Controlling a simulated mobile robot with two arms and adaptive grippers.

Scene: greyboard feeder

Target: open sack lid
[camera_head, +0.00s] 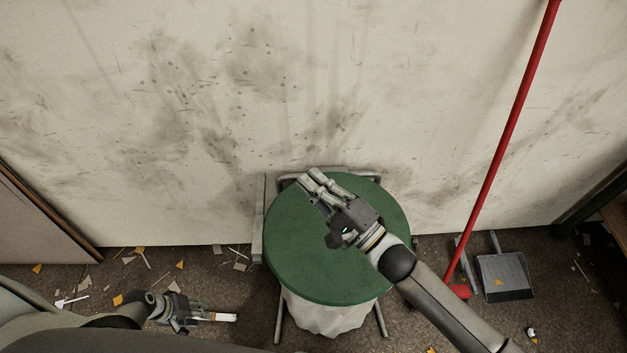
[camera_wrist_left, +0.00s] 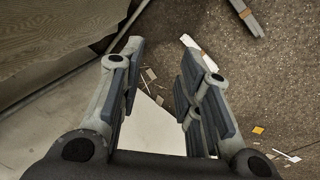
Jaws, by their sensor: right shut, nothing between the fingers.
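The round green sack lid (camera_head: 310,265) lies flat on top of the sack stand and looks closed. The pale sack (camera_head: 325,312) hangs under it, its lower part showing. My right gripper (camera_head: 312,180) is shut and empty over the back part of the lid, its fingertips pointing to the lid's rear edge. I cannot tell if it touches the lid. My left gripper (camera_head: 205,316) is low at the left, well apart from the lid. In the left wrist view its fingers (camera_wrist_left: 155,85) are spread with a gap between them and nothing held.
The stand's metal frame (camera_head: 258,220) rises behind the lid against a stained wall (camera_head: 230,100). A red broom handle (camera_head: 505,130) leans at the right beside a grey dustpan (camera_head: 506,275). Scraps litter the dark floor (camera_head: 225,285). A panel (camera_head: 35,220) stands at the left.

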